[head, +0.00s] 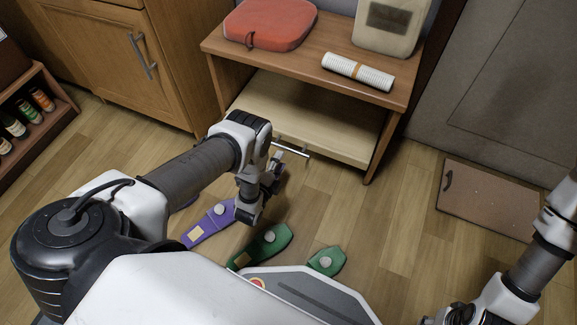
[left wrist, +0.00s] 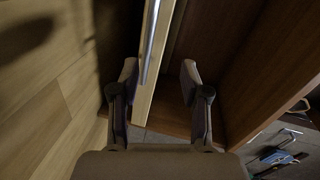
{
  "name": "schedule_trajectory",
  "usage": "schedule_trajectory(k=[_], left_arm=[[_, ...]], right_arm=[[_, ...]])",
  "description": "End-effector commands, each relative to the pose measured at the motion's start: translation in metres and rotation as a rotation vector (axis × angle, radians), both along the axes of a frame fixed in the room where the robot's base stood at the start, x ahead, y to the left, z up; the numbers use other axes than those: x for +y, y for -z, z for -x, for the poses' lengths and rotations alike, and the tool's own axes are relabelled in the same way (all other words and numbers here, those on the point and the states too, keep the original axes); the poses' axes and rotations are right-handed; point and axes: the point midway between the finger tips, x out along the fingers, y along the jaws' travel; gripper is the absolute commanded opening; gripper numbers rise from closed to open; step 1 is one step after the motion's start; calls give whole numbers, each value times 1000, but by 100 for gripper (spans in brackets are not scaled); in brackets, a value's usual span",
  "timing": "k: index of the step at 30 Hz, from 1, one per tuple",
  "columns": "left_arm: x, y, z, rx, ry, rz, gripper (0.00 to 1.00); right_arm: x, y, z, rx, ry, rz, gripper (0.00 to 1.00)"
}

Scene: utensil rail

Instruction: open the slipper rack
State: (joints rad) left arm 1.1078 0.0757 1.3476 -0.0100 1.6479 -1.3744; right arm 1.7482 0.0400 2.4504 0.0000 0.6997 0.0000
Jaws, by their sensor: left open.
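The slipper rack (head: 312,62) is a low brown wooden bench. A pale wooden drawer or tray (head: 310,113) sits under its top, with a metal bar handle (head: 291,149) on its front. My left gripper (head: 277,162) is at the handle in the head view. In the left wrist view the handle (left wrist: 154,45) and the pale front edge (left wrist: 150,95) run between my two open fingers (left wrist: 160,80). I cannot tell whether a finger touches the bar. My right arm is at the lower right; its gripper (head: 460,315) is dark and cut off by the frame.
On the rack lie a red cushion (head: 268,24) and a white roll (head: 357,72). A purple slipper-like piece (head: 222,213) and green ones (head: 270,240) lie on the floor near my base. Floor between rack and mat is clear.

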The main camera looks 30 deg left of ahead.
Motion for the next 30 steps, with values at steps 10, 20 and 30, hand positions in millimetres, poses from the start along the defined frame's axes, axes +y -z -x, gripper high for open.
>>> schedule_trajectory(k=[10, 20, 30], left_arm=[[5, 34, -26, -158, 19, -178, 46], [8, 33, -80, -154, 19, -175, 46], [8, 31, -83, -151, 19, -174, 21]], right_arm=[[0, 53, -1, -3, 0, 0, 40], [-1, 79, -2, -6, 5, 1, 40], [-1, 78, -3, -7, 6, 1, 40]])
